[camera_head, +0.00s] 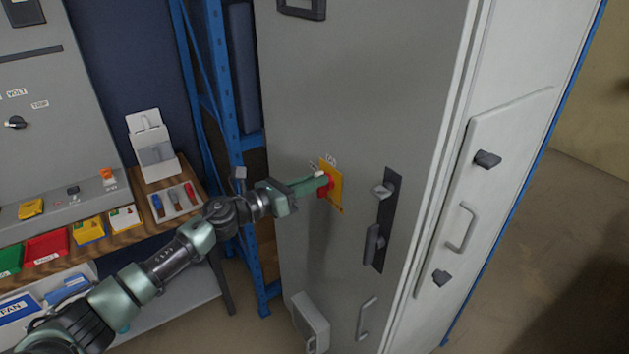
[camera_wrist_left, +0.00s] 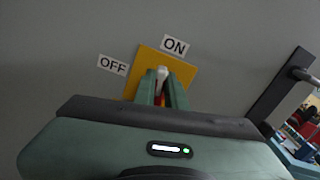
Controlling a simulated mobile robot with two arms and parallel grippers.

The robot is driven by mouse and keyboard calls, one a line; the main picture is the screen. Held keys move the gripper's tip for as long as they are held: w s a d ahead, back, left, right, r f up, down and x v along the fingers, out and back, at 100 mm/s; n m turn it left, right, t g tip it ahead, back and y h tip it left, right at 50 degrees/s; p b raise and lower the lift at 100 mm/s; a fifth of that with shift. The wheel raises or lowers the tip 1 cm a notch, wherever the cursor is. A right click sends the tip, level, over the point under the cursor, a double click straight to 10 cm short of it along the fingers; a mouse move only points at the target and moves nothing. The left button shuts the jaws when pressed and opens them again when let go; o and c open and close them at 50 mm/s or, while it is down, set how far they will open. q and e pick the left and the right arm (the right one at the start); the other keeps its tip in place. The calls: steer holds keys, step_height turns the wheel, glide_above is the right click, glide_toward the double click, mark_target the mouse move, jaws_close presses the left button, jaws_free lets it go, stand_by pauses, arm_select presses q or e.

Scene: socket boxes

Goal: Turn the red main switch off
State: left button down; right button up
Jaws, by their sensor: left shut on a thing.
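The red main switch (camera_head: 328,182) sits on a yellow plate (camera_head: 336,198) on the front of the tall grey cabinet. Small ON and OFF labels are by the plate. My left gripper (camera_head: 322,183) is at the switch, with its fingers shut on the handle. In the left wrist view, the fingers close around the handle, whose pale tip (camera_wrist_left: 161,73) and a bit of red show between them. The ON label (camera_wrist_left: 175,45) is above the plate and the OFF label (camera_wrist_left: 113,65) is to its left. The fingers hide most of the handle, so I cannot tell its exact angle. My right gripper is not in view.
A black latch handle (camera_head: 383,222) is right of the switch on the cabinet (camera_head: 330,90). A grey box (camera_head: 310,322) and a pull handle (camera_head: 367,318) are lower down. A blue rack (camera_head: 232,110) and a bench with coloured bins (camera_head: 46,247) stand left.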

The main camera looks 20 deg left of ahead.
arm_select(q)
steer(key=shift+w+a+f+n+p, duration=0.2)
steer(key=shift+n+p, duration=0.45)
steer(key=shift+n, duration=1.9)
steer(key=shift+w+a+f+n+p, duration=0.25)
steer(key=shift+n+p, duration=0.4)
steer(key=shift+n, duration=1.95)
steer(key=shift+s+a+f+n+p, duration=0.1)
steer(key=shift+f+n+p, duration=0.4)
steer(key=shift+n, duration=2.05)
steer(key=shift+r, duration=0.15)
steer(key=c, duration=1.5)
jaws_free()
steer(key=shift+o, duration=0.2)
steer(key=b+v, duration=0.2)
steer(key=v, duration=0.5)
steer(key=shift+s+a+b, duration=0.2)
steer(key=shift+s+b, duration=0.05)
steer(key=shift+b, duration=0.1)
